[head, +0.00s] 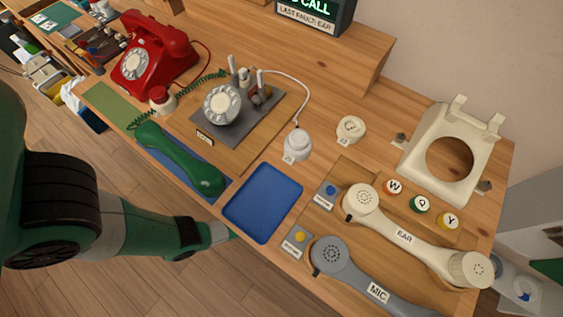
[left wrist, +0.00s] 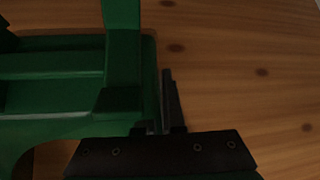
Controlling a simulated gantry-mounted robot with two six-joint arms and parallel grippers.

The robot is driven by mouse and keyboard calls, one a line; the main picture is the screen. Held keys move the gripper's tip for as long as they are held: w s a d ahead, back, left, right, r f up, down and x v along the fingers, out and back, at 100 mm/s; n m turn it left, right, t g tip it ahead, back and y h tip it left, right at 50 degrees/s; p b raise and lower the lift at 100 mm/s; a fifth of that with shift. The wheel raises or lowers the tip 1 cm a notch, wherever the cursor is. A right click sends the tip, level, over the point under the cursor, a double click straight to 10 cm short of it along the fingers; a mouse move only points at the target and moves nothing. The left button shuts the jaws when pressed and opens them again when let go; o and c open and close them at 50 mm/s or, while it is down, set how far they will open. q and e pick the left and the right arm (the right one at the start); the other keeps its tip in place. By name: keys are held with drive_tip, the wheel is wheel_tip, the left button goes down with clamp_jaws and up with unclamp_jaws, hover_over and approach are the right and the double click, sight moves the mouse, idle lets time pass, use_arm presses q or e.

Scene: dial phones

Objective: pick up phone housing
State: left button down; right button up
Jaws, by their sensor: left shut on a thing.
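A green phone housing (left wrist: 70,85) fills the left of the left wrist view, over a shaded wooden surface. My left gripper (left wrist: 167,105) is shut on its right-hand edge. Much of the housing lies outside that view. In the head view, my left arm reaches in from the left to the table's front edge, where its end is hidden; the green housing does not show there. A cream housing (head: 479,129) with a round hole stands at the right of the table. My right gripper is not in view.
A green handset (head: 178,160) lies by an empty blue tray (head: 262,203). A dial assembly (head: 222,104) and red phone (head: 165,55) stand further back. A cream handset (head: 405,236) and grey handset (head: 350,272) lie at right. In the wrist view, bare wood is clear at right.

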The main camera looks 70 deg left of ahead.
use_arm(q)
drive_tip(key=shift+r+p, duration=0.6)
drive_tip(key=shift+r, duration=0.1)
wheel_tip(320, 180, up, 3)
drive_tip(key=p, duration=0.2)
drive_tip(key=shift+f+p, duration=0.1)
drive_tip(key=shift+p, duration=0.25)
drive_tip(key=s+d+r+p, duration=0.7)
drive_tip(key=s+d+r, duration=0.1)
drive_tip(key=s+d, duration=0.1)
drive_tip(key=shift+s+d+r, duration=0.3)
drive_tip(key=shift+d+r, duration=0.1)
drive_tip(key=shift+d, duration=0.2)
